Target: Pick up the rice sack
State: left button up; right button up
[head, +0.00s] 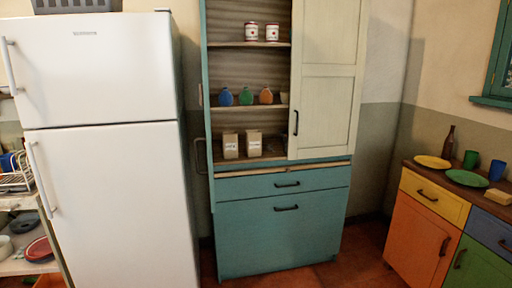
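Two small beige sacks with white labels stand upright side by side on the lowest open shelf of the teal cabinet (243,185) in the head view. The left sack (231,141) and the right sack (254,139) look nearly alike. Their labels are too small to read, so I cannot tell which is the rice sack. Neither of my grippers is in view.
A cream sliding door (328,110) covers the cabinet's right half. Colored round-bodied items, such as an orange one (266,96), and red-white tins (272,33) stand above. A white fridge (105,190) is left; a colorful counter (432,193) is right. The floor (350,262) before the cabinet looks clear.

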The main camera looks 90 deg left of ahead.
aim_at(229, 142)
jog(key=u, duration=2.9)
